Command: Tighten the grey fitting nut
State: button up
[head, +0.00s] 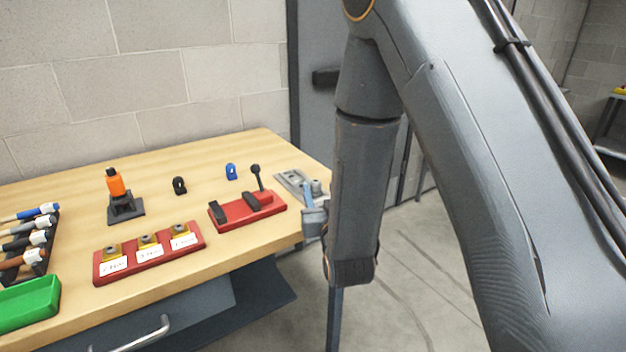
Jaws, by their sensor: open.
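A grey metal fitting (294,181) lies on a flat plate at the right end of the wooden bench in the head view. A small rounded grey part, possibly the nut, shows at its right side, but it is too small and too covered to be sure. My gripper (311,207) shows only in part, as blue-grey pieces at the left of my arm's lower end, close in front of the fitting. It is open, and nothing is seen between its jaws. Most of it is hidden behind my arm. I cannot tell whether it touches the fitting.
On the bench (75,200) stand a red base with a black lever (262,203), a red tray with labelled parts (150,260), an orange-topped tool (117,184), small black and blue pieces, a tool rack (38,250) and a green bin (30,302). Floor right is clear.

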jog(key=shift+w+a+r, duration=0.1)
jog(key=shift+w+a, duration=0.2)
jog(key=shift+w, duration=0.2)
jog(key=w, duration=0.2)
jog(key=w+a, duration=0.1)
jog(key=w, duration=0.1)
jog(key=w+p, duration=0.1)
jog(key=w, duration=0.1)
jog(key=shift+w+a, duration=0.25)
jog(key=shift+w, duration=0.05)
jog(key=c, duration=1.1)
